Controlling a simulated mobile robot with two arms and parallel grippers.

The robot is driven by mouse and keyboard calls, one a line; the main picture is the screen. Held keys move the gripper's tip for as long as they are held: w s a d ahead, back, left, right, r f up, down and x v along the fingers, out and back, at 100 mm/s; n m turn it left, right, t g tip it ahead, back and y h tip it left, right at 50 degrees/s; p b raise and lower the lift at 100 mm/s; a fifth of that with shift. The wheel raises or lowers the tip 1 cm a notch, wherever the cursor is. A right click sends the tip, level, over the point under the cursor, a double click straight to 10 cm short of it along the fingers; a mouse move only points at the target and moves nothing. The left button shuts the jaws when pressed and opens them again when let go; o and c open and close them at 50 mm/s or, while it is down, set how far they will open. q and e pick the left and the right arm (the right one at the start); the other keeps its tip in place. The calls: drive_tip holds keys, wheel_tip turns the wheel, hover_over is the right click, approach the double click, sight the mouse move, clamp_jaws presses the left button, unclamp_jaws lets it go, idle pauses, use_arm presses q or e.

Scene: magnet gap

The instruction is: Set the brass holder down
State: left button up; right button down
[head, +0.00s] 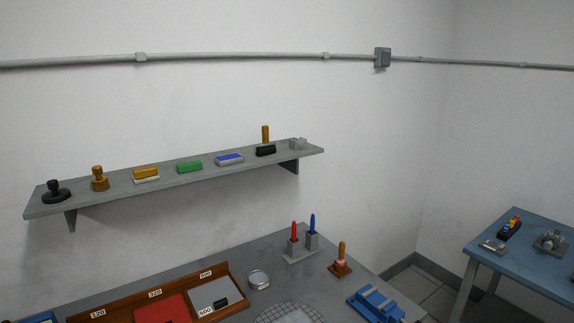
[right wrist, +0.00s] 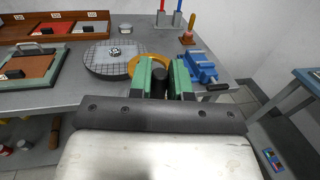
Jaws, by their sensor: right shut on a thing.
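In the right wrist view my right gripper (right wrist: 161,74), with green fingers, is shut on a black rounded handle (right wrist: 160,84). A brass-coloured ring-like part, which I take as the brass holder (right wrist: 134,67), shows just beyond and between the fingers. Much of it is hidden by the fingers. It appears to be over the front right of the grey bench (right wrist: 60,98), near the round gridded plate (right wrist: 98,68); I cannot tell whether it touches anything. The holder in my gripper does not show in the head view. My left gripper is in neither view.
A blue vise (right wrist: 203,68) stands right of the fingers. A wooden-handled tool (head: 341,262) and a stand with red and blue handles (head: 302,251) are behind. A wooden tray (head: 240,280) is at left. A wall shelf (head: 200,179) holds several small items. A blue table (head: 520,250) stands right.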

drive_tip(key=s+a+r+m+t+h, duration=0.1)
drive_tip(key=s+a+r+m+h, duration=0.2)
drive_tip(key=s+a+m+h, duration=0.35)
drive_tip(key=f+b, duration=0.1)
drive_tip(key=s+d+f+n+b, duration=0.1)
drive_tip(key=f+b, duration=0.1)
drive_tip(key=f+n+b, duration=0.1)
drive_tip(key=f+b, duration=0.1)
drive_tip(key=shift+s+d+f, duration=0.15)
drive_tip(key=shift+s+f, duration=0.05)
drive_tip(key=shift+s, duration=0.2)
